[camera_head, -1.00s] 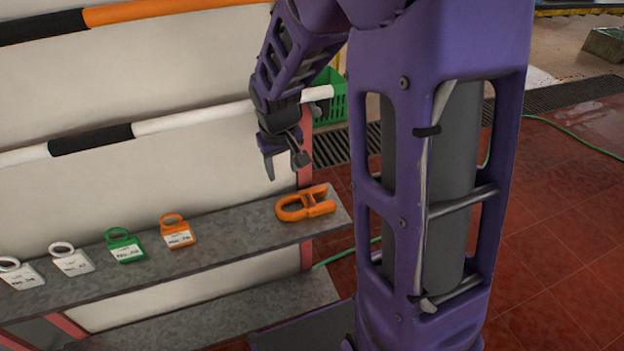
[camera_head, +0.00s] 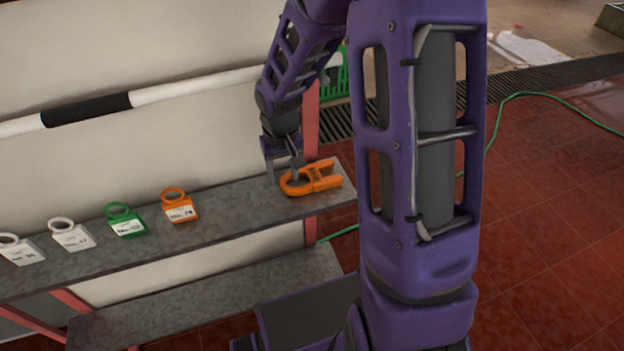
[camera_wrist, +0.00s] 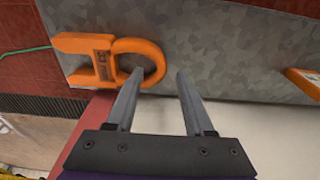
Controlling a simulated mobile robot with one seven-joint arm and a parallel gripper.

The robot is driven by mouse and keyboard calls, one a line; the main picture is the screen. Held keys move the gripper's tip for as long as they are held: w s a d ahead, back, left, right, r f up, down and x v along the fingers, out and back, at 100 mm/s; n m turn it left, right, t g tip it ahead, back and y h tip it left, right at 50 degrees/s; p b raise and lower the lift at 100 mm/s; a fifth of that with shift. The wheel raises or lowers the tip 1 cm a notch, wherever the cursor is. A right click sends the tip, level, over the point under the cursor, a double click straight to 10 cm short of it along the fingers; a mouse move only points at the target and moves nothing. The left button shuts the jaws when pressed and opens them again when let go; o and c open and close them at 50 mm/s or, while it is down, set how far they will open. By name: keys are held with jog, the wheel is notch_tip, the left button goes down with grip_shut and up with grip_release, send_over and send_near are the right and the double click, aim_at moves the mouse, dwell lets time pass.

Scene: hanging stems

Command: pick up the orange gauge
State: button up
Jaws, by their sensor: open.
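The orange gauge (camera_head: 312,178) lies flat on the right end of the grey shelf (camera_head: 235,212). It has a rounded loop at one end and a two-pronged fork at the other. My gripper (camera_head: 284,178) is open at the loop end of the gauge, with its fingers pointing down. In the wrist view the orange gauge (camera_wrist: 92,58) is at upper left. There, the left finger of my gripper (camera_wrist: 158,80) overlaps the edge of the loop, and the right finger is over bare shelf. Nothing is between the fingers but the loop's outer edge. I cannot tell whether they touch.
To the left on the shelf lie an orange tag (camera_head: 179,206), a green tag (camera_head: 125,221) and two white tags (camera_head: 71,235). A lower shelf (camera_head: 205,292) runs beneath. A white wall stands behind, with a black-and-white pole (camera_head: 200,88) across it.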

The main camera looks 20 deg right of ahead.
jog(key=shift+w+f, duration=0.2)
jog(key=shift+f, duration=0.95)
grip_shut()
